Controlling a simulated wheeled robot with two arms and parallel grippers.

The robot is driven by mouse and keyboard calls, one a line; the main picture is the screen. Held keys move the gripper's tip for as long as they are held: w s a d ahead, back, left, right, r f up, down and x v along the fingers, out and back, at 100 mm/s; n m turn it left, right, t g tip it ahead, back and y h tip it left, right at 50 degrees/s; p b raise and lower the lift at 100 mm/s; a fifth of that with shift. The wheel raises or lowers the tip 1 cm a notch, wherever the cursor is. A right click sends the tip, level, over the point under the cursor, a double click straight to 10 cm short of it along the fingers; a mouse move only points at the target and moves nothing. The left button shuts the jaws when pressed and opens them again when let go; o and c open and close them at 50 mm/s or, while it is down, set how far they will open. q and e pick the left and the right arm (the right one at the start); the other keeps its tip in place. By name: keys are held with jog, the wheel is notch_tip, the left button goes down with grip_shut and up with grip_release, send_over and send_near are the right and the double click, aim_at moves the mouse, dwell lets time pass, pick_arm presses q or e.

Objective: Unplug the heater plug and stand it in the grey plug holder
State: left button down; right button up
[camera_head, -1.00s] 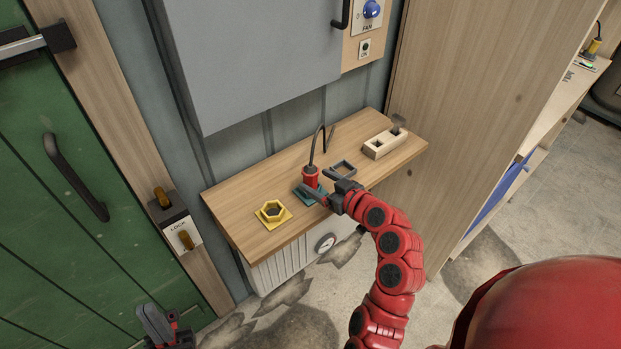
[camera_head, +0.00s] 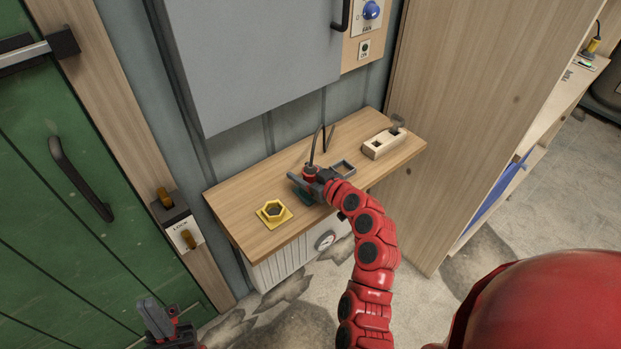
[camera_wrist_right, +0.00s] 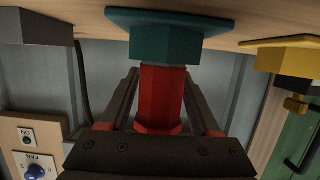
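The red heater plug (camera_head: 309,168) stands upright on the teal socket (camera_head: 304,197) on the wooden shelf, its dark cable rising from the top. My right gripper (camera_head: 308,182) is at the plug with a finger on each side. In the right wrist view the plug (camera_wrist_right: 161,97) is between the fingers, its end at the teal socket (camera_wrist_right: 165,42). I cannot tell whether the fingers press on it. The grey plug holder (camera_head: 343,168), a square frame, lies just right of the gripper. My left gripper (camera_head: 165,325) is low at the left, away from the shelf, apparently open and empty.
A yellow hexagonal holder (camera_head: 273,211) stands left of the plug. A pale wooden block with slots (camera_head: 383,143) is at the shelf's right end. A grey cabinet (camera_head: 260,60) overhangs the back, and a wooden panel (camera_head: 480,120) closes the right side.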

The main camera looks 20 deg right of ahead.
grip_shut()
